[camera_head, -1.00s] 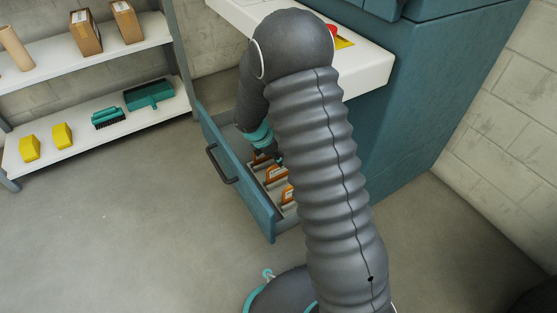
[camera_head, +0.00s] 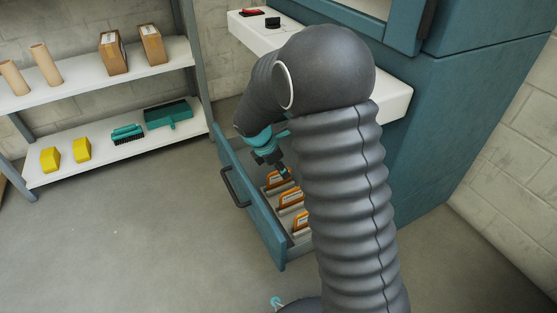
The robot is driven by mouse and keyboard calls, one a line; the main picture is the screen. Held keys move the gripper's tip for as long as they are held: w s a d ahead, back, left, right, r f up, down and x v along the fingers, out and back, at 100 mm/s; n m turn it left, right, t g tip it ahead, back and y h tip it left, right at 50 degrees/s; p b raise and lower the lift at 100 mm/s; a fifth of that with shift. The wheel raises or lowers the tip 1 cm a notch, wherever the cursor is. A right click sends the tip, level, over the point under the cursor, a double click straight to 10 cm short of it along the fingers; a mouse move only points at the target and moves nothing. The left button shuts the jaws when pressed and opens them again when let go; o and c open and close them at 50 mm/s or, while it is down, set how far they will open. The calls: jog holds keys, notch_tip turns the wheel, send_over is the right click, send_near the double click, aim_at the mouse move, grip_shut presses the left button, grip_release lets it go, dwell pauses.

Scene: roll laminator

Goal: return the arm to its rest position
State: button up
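My arm rises through the middle of the view and bends at a dark elbow. Its forearm points down and left toward the open drawer (camera_head: 258,213) of the teal machine. My gripper (camera_head: 286,176) is over or just inside the far part of the drawer, close to the orange-and-white items (camera_head: 291,198) there. Its fingertips are small and dark, so I cannot tell whether they are open or shut, or touching anything. My arm hides the right part of the drawer.
The teal laminator body (camera_head: 470,110) with a white ledge (camera_head: 395,98) stands behind and right of my arm. A white shelf unit (camera_head: 95,165) at left holds boxes, tubes, yellow blocks, a brush and a dustpan. The grey floor (camera_head: 130,245) at front left is clear.

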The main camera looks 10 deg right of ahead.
jog(key=s+r+m+g+y+p, duration=0.15)
jog(key=s+r+m, duration=0.25)
jog(key=s+m, duration=0.65)
jog(key=s+d+r+m+t+y+p, duration=0.1)
jog(key=s+r+m+t+p, duration=0.1)
jog(key=s+r, duration=0.4)
jog(key=s+d+r+m+t+y+p, duration=0.1)
jog(key=s+r+m+p, duration=0.3)
jog(key=r, duration=0.8)
jog(key=s+d+r+m+t+y+p, duration=0.1)
jog(key=s+d+r+m+t+p, duration=0.1)
jog(key=s+r+m, duration=0.3)
jog(key=s+r+p, duration=0.1)
jog(key=s+r, duration=0.2)
jog(key=r, duration=0.1)
jog(key=shift+s+d+r+t, duration=0.2)
jog(key=shift+s+r+t, duration=0.05)
jog(key=shift+t, duration=0.1)
jog(key=shift+c, duration=0.3)
